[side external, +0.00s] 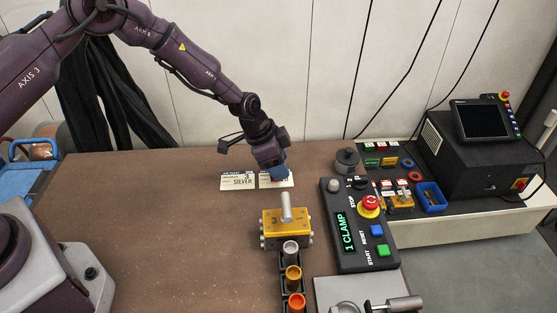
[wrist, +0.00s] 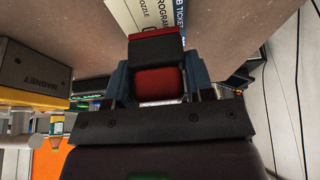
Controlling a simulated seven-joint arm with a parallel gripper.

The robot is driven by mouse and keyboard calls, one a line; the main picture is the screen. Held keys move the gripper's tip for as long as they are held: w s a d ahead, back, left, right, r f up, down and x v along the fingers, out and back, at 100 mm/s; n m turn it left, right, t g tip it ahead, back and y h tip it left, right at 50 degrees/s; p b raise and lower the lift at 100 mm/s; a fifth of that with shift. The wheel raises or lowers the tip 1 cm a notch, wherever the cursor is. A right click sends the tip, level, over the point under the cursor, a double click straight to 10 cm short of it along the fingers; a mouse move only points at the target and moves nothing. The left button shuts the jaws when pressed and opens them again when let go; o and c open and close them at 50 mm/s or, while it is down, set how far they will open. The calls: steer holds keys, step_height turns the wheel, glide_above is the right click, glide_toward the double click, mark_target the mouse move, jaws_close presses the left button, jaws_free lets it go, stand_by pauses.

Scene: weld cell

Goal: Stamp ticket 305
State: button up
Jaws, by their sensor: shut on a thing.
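My gripper (side external: 280,173) is low over the right-hand ticket (side external: 284,184) and hides much of it. In the wrist view its blue fingers (wrist: 158,82) are shut on a black stamp (wrist: 156,47) with a red part. In the side view the stamp is hidden by the fingers; I cannot tell whether it touches the ticket. A left-hand ticket (side external: 238,182) marked 3 and SILVER lies flat beside it. A ticket (wrist: 148,12) with printed text shows beyond the stamp in the wrist view. I cannot read 305 on either ticket.
A yellow block (side external: 272,229) marked 3 with a grey handle stands in front, behind a black rack of coloured cups (side external: 292,275). A clamp control box (side external: 340,205) and a dark round-topped object (side external: 347,159) stand right. The table left of the tickets is clear.

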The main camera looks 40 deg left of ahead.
steer(key=shift+f, duration=0.6)
stand_by(1.2)
steer(key=shift+r, duration=3.55)
steer(key=shift+r, duration=0.1)
